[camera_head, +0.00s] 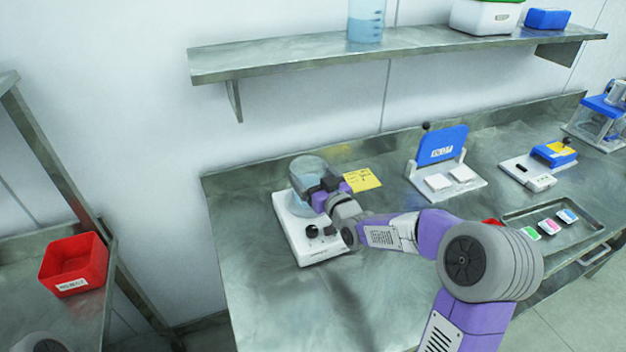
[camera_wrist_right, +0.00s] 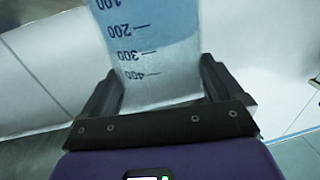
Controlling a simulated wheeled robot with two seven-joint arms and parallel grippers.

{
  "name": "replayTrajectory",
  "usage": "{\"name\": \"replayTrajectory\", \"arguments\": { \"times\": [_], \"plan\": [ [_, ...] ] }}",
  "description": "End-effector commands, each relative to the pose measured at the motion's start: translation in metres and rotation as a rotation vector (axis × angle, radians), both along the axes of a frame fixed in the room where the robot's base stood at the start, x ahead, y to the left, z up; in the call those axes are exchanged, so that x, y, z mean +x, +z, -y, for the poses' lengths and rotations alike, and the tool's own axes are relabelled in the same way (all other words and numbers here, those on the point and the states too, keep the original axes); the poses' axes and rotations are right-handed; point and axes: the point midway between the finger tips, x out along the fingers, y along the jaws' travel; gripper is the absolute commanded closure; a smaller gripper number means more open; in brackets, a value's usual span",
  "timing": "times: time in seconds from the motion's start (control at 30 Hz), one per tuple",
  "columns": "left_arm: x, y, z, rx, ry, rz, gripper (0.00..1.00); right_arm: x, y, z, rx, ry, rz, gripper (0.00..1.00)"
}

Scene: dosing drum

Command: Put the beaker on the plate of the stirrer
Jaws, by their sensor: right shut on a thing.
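The beaker (camera_head: 306,170) is clear with bluish contents and stands upright over the rear part of the white stirrer (camera_head: 300,246) in the head view. I cannot tell whether its base touches the plate, which is mostly hidden beneath it. My right gripper (camera_head: 318,184) is shut on the beaker from the front right. In the right wrist view the beaker (camera_wrist_right: 145,45), with printed volume marks, is between the two dark fingers of the gripper (camera_wrist_right: 152,88). My left gripper is not in view.
A yellow note (camera_head: 361,180) lies right of the stirrer. A blue-and-white device (camera_head: 442,147), a small balance-like unit (camera_head: 528,177) and a metal tray (camera_head: 518,218) stand farther right. A shelf (camera_head: 280,56) is above. A red bin (camera_head: 75,262) stands at left. The bench front is clear.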

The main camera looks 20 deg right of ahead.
Motion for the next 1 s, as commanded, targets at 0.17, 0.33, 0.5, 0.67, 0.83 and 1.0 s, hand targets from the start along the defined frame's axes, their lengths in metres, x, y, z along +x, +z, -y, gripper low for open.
{"name": "replayTrajectory", "arguments": {
  "times": [0.17,0.33,0.5,0.67,0.83,1.0],
  "plan": [
    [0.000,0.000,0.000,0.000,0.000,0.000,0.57,0.000,0.004,0.000,-0.002,0.000,0.012,0.91],
    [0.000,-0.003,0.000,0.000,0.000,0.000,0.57,0.000,0.002,0.000,-0.002,0.000,0.012,0.91],
    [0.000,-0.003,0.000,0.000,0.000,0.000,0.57,0.000,-0.002,0.000,-0.001,0.000,0.003,0.00],
    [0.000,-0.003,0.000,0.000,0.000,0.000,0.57,0.000,-0.002,0.000,-0.001,0.000,0.003,0.00],
    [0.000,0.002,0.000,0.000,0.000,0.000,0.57,-0.005,0.002,0.001,-0.002,-0.001,0.003,0.00],
    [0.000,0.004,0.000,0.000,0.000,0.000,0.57,-0.036,0.002,0.003,-0.002,-0.002,0.002,0.00]
  ]
}}
